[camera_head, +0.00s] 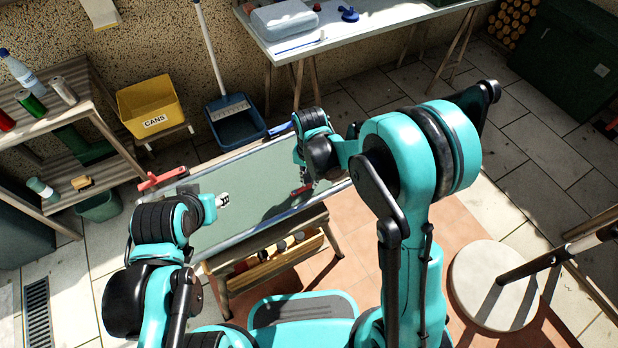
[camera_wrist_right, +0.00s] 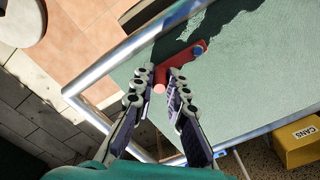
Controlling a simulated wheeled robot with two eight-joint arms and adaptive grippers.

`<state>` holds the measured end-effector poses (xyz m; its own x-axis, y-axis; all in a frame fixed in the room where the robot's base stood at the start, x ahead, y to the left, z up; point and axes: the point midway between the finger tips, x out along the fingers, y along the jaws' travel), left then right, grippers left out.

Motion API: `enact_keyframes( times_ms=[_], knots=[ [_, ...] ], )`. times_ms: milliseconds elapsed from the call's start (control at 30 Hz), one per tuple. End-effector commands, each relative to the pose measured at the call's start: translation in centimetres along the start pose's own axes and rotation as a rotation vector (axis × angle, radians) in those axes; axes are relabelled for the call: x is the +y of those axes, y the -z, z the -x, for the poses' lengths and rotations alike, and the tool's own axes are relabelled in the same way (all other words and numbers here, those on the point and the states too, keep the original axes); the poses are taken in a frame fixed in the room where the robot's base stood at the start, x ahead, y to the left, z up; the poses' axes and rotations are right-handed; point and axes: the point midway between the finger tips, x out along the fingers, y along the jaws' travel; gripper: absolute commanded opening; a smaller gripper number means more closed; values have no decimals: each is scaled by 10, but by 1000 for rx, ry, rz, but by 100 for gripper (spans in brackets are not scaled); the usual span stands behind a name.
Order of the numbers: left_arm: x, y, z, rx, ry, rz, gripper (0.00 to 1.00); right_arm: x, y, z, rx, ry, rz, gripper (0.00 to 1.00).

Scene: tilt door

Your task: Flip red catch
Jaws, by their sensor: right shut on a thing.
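The tilt door is a grey-green panel (camera_head: 250,190) in a metal frame, lying at a slant in the head view. A red catch (camera_head: 303,189) sits near its right end, partly hidden by my right gripper. In the right wrist view the red catch (camera_wrist_right: 183,63) is an angled bar with a blue spot at its far end. My right gripper (camera_wrist_right: 165,78) is shut on its near end; in the head view this gripper (camera_head: 302,172) points down at the panel. My left gripper (camera_head: 222,200) hovers over the panel's left part, apart from the catch; its jaws are too small to judge.
A red handle (camera_head: 162,178) and a blue handle (camera_head: 279,129) show at the door's far edge. A wooden bench (camera_head: 265,257) stands at the near side. A yellow CANS bin (camera_head: 150,105), shelves (camera_head: 40,110) and a white table (camera_head: 370,22) stand beyond. A round stool (camera_head: 492,285) is at right.

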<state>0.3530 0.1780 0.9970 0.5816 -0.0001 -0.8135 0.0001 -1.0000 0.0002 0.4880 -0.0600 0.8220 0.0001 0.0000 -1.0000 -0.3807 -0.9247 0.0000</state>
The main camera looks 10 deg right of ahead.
Motion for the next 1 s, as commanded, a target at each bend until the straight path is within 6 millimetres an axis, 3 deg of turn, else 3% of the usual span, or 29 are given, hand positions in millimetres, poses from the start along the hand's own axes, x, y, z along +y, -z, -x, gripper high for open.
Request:
enact_keyframes(
  times_ms=[433,467,533,867,1000],
  knots=[
    [0,0,0,0,0,0,40,1,0,0,0,-1,-9,0],
    [0,0,0,0,0,0,40,1,0,0,0,-1,-9,19],
    [0,0,0,0,0,0,40,1,-1,0,-1,-1,-9,35],
    [0,0,0,0,0,0,40,0,0,2,0,0,-9,35],
    [0,0,0,0,0,0,40,0,0,17,0,0,-8,35]
  ],
)
